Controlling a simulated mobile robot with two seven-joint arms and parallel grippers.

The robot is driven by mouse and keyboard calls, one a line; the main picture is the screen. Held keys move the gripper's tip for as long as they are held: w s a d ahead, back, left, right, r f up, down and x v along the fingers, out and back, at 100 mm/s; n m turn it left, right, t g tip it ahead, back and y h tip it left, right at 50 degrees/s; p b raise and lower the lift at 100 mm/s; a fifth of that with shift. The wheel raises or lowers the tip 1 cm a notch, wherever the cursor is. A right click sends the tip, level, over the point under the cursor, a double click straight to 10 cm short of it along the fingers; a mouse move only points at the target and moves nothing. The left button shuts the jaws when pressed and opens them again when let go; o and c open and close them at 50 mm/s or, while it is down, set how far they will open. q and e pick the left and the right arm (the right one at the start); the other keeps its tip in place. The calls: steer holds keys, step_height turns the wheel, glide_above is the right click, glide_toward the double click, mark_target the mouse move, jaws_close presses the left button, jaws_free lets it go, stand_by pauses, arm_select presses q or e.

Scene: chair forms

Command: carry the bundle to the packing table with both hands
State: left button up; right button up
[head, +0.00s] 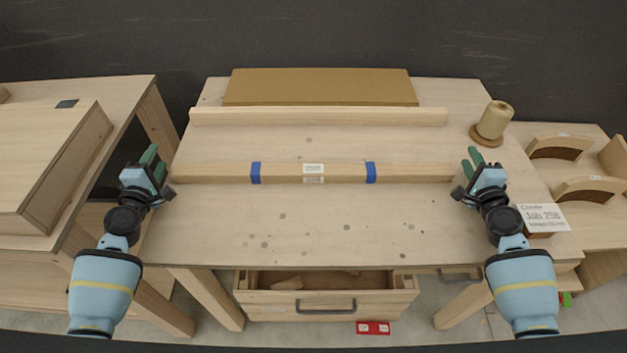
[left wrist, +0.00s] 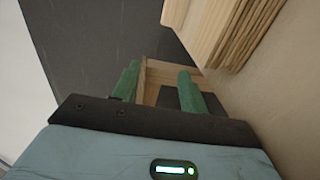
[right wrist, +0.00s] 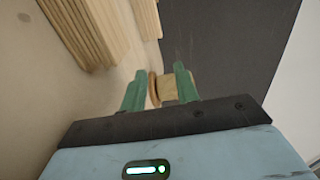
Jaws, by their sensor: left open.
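The bundle (head: 330,173) is a long row of pale wood strips with two blue bands and a white label. It lies across the middle of the workbench (head: 340,225). My left gripper (head: 153,160) is open and empty just off the bundle's left end. The bundle's end shows beside its fingers in the left wrist view (left wrist: 220,30). My right gripper (head: 474,157) is open and empty just off the right end. The bundle also shows left of its fingers in the right wrist view (right wrist: 85,30). Which surface is the packing table, I cannot tell.
A wood rail (head: 320,116) and a brown board (head: 320,86) lie behind the bundle. A twine spool (head: 494,120) stands at the back right, a card (head: 543,217) at the right edge. An open drawer (head: 327,303) juts out in front. Another table (head: 135,110) stands at left.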

steer(key=shift+o, duration=1.1)
arm_select(q)
steer(key=s, duration=1.2)
steer(key=shift+r, duration=0.35)
arm_select(e)
steer(key=shift+s, duration=0.1)
steer(key=s, duration=1.1)
steer(key=shift+s+r, duration=0.35)
steer(key=shift+s, duration=0.05)
